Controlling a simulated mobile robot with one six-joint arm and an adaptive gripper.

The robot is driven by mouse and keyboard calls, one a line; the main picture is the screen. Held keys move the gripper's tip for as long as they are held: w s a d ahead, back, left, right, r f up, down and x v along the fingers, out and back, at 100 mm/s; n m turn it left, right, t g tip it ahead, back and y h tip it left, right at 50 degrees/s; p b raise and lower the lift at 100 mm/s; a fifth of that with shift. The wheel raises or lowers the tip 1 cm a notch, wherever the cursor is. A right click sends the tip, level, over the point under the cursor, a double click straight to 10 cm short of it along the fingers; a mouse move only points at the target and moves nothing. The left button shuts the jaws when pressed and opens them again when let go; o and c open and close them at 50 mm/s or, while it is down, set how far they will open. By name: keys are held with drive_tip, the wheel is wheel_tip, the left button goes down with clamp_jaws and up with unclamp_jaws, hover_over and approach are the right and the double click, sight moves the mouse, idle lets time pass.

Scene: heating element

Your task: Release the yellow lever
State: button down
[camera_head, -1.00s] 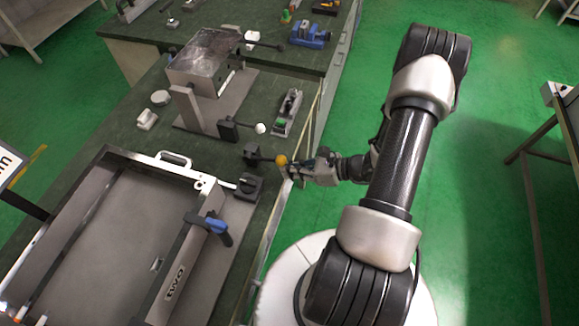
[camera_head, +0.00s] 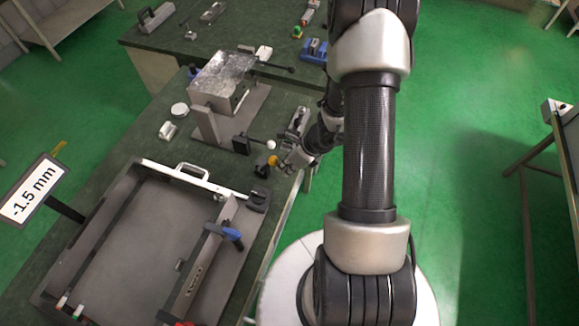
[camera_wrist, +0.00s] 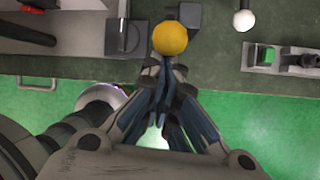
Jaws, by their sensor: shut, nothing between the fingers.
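The yellow lever ends in a round yellow knob (camera_head: 272,160) near the right edge of the dark green bench. Its dark mount is just left of the knob. In the wrist view the yellow knob (camera_wrist: 170,38) sits directly beyond my fingertips and hides part of the lever. My gripper (camera_head: 287,161) is beside the knob, on its right, at the bench edge. In the wrist view my gripper (camera_wrist: 165,68) has its fingers together and empty. I cannot tell whether the tips touch the knob.
A white-knobbed lever (camera_head: 271,145) stands just behind, by a metal block fixture (camera_head: 222,80). A large tray (camera_head: 110,240) with a blue-handled clamp (camera_head: 232,235) fills the bench front. A sign (camera_head: 32,192) reads -1.5 mm. Green floor is open to the right.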

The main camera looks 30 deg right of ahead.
drive_tip(key=shift+w+r, duration=0.3)
drive_tip(key=shift+r, duration=0.05)
idle(0.3)
drive_tip(key=p+v, duration=0.8)
drive_tip(key=v, duration=0.1)
drive_tip(key=shift+r, duration=0.45)
drive_tip(key=shift+s+a, duration=0.1)
